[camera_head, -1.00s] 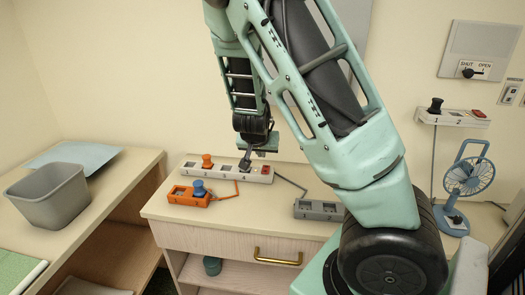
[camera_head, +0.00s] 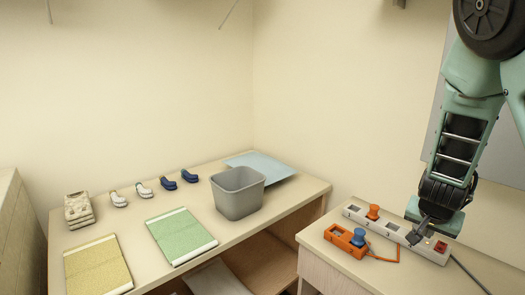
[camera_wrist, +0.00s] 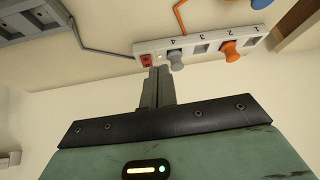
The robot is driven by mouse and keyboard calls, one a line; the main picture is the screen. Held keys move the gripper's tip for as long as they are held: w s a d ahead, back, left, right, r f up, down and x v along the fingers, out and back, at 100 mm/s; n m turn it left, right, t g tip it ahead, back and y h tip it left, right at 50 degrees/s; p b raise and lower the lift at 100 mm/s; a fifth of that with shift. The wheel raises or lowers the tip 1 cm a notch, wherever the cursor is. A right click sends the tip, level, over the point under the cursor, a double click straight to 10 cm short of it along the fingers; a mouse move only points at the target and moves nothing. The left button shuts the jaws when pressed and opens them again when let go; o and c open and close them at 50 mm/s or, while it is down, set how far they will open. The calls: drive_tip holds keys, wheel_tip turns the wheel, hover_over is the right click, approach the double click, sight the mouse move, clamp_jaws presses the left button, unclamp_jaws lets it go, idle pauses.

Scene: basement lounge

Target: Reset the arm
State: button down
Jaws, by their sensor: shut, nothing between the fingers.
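My gripper (camera_head: 417,235) hangs at the right of the head view, over the red-switch end of a white power strip (camera_head: 352,211). In the wrist view its fingers (camera_wrist: 161,73) are closed together and empty. Their tips appear close beside a grey plug (camera_wrist: 175,62) at the socket marked 4; I cannot tell whether they touch it. An orange plug (camera_head: 373,212) stands at socket 2. The strip's red switch (camera_wrist: 146,60) is just left of the fingertips in the wrist view. In the head view my gripper hides the grey plug.
An orange block (camera_head: 338,240) with a blue plug (camera_head: 359,237) sits in front of the strip. A grey bin (camera_head: 238,196), a green mat (camera_head: 178,232), a yellow mat (camera_head: 97,268) and several gloves fill the left table. A grey socket box (camera_wrist: 35,20) shows in the wrist view.

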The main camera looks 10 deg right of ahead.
drive_tip(key=s+a+r+n+g+y, duration=0.1)
drive_tip(key=s+a+n+y, duration=0.25)
drive_tip(key=a, duration=0.95)
drive_tip(key=s+a+r+n+g+y, duration=0.1)
drive_tip(key=s+a+n+y, duration=0.3)
drive_tip(key=a, duration=0.8)
drive_tip(key=s+a+r+n+g+h, duration=0.1)
drive_tip(key=s+a+n, duration=0.3)
drive_tip(key=s, duration=0.4)
drive_tip(key=s+a+r+n+g+h, duration=0.1)
drive_tip(key=s+a+r+n, duration=0.3)
drive_tip(key=s, duration=0.5)
drive_tip(key=shift+n, duration=1.15)
drive_tip(key=shift+w+a, duration=0.1)
